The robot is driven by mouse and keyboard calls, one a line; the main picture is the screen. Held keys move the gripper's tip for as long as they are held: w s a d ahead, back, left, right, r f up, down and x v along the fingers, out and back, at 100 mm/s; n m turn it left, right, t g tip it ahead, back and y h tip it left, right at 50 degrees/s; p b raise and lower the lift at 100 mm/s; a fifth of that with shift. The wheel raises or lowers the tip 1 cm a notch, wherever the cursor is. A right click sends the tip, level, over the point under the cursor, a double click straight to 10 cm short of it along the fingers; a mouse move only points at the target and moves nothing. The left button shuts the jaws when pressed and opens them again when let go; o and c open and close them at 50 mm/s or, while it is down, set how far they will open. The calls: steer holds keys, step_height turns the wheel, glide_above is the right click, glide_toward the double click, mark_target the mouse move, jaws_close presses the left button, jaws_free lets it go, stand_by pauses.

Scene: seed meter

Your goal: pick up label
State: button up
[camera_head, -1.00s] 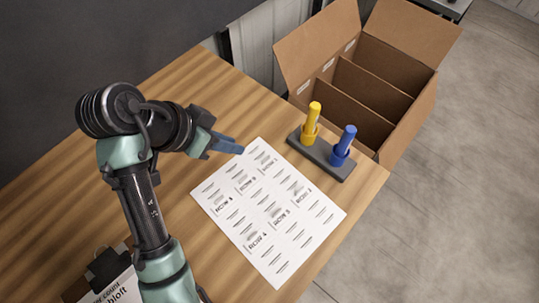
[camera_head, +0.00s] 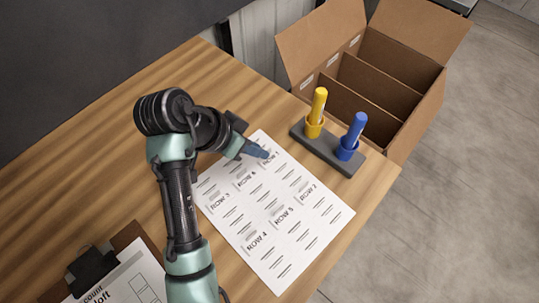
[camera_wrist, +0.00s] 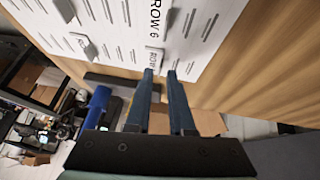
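A white sheet (camera_head: 318,232) lies on the wooden table and carries several labels printed with row names. A label near its upper corner (camera_head: 271,161) seems to read ROW 1. ROW 6 (camera_head: 246,178) and ROW 2 (camera_head: 307,192) are nearby. My gripper (camera_head: 266,154) is above the sheet's upper corner, beside that first label. In the wrist view my gripper (camera_wrist: 160,73) has two blue fingers with a narrow empty gap between them. A label (camera_wrist: 153,58) starting with ROW shows just past the left fingertip, partly hidden. I cannot tell whether the fingers touch the sheet.
A dark holder (camera_head: 330,152) with a yellow marker (camera_head: 317,106) and a blue marker (camera_head: 353,132) stands right of the sheet. An open cardboard box (camera_head: 432,110) with dividers is beyond the table's edge. A clipboard (camera_head: 128,285) lies at lower left.

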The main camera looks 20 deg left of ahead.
mark_target(270, 157)
steer(key=shift+x, duration=1.2)
jaws_close()
